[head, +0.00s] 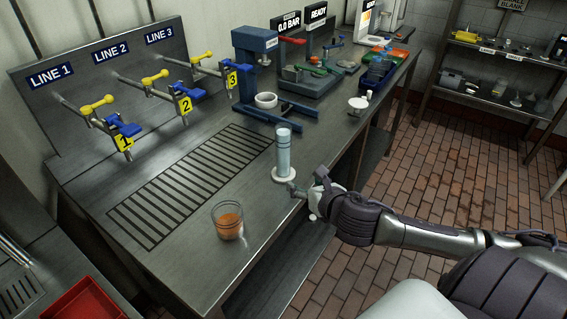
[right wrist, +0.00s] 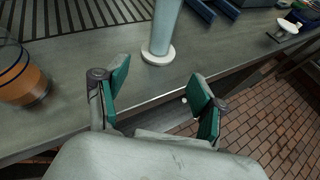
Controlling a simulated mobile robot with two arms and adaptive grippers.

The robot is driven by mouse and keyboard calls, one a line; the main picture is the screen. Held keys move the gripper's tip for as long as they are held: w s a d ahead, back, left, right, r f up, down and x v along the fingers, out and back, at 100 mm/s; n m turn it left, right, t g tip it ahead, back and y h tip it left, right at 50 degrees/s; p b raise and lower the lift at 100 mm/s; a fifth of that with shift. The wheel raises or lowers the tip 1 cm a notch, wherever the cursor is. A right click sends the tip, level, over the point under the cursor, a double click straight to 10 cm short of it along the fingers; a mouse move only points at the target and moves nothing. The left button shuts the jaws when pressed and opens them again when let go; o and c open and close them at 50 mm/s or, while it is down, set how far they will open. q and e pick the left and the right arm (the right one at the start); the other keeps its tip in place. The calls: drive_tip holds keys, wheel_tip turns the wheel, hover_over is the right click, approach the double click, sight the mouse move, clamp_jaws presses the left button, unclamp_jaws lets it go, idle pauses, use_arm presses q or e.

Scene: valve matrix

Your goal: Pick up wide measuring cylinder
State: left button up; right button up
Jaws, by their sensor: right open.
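The wide measuring cylinder (head: 284,152) is a tall, pale blue tube on a round white base. It stands upright on the metal bench near its front edge. In the right wrist view the cylinder (right wrist: 161,36) stands beyond the fingertips, its top cut off by the frame. My right gripper (head: 302,190) is just right of the cylinder's base, over the bench edge. In the right wrist view my right gripper (right wrist: 158,72) has its green-padded fingers spread, with nothing between them. My left gripper is not in view.
A glass with orange liquid (head: 228,222) stands on the bench (head: 185,260) left of the cylinder. A slotted drain (head: 190,180) lies behind. Valves with yellow handles (head: 155,78) and a blue press (head: 255,60) stand at the back. A small white-topped stand (head: 357,103) is farther right.

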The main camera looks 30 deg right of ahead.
sight(287, 166)
drive_tip(key=w, duration=0.1)
drive_tip(key=w+n, duration=0.1)
drive_tip(key=w, duration=0.1)
drive_tip(key=shift+w+d+n, duration=0.25)
drive_tip(key=shift+d+n, duration=0.05)
drive_tip(key=x, duration=0.4)
drive_tip(key=shift+w+f+p, duration=0.1)
drive_tip(key=shift+w+p, duration=0.2)
drive_tip(key=shift+p, duration=0.1)
drive_tip(key=shift+w+d+f, duration=0.1)
drive_tip(key=shift+w+f, duration=0.05)
drive_tip(key=shift+w, duration=0.2)
drive_tip(key=shift+w+f, duration=0.2)
drive_tip(key=shift+w, duration=0.25)
drive_tip(key=p+x, duration=0.1)
drive_tip(key=x, duration=0.2)
drive_tip(key=shift+w+d, duration=0.15)
drive_tip(key=shift+w, duration=0.15)
drive_tip(key=shift+w+f, duration=0.3)
drive_tip(key=shift+w, duration=0.15)
drive_tip(key=shift+s, duration=0.15)
drive_tip(key=shift+c, duration=1.1)
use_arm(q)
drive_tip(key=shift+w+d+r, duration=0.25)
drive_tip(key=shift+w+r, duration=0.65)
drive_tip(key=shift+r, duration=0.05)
use_arm(e)
clamp_jaws()
